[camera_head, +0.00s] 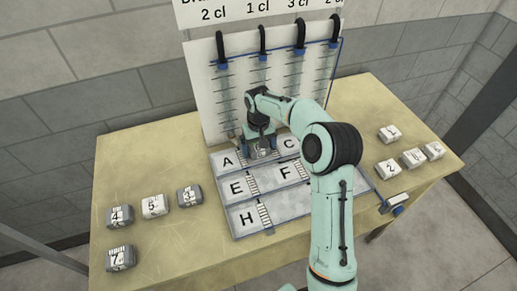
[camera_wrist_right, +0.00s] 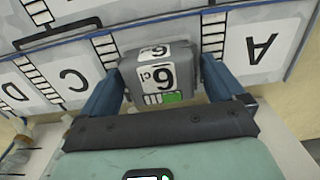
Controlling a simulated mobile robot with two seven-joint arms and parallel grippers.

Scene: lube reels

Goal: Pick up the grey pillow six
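The grey pillow six (camera_wrist_right: 160,72) is a small grey block with a white number label. In the right wrist view it lies between the two blue fingers of my right gripper (camera_wrist_right: 162,80), which appear to touch both its sides. In the head view my right gripper (camera_head: 262,146) points down at the back row of the lettered board (camera_head: 262,222), between the A and C cards. There the gripper largely hides the pillow. I cannot tell whether the pillow is clear of the board. My left gripper is not in view.
Pillows four (camera_head: 121,217), five (camera_head: 155,206), three (camera_head: 189,196) and seven (camera_head: 121,258) lie on the table's left. Several light pillows (camera_head: 389,133) lie on the right. An upright panel (camera_head: 224,95) with black hooks stands close behind the gripper.

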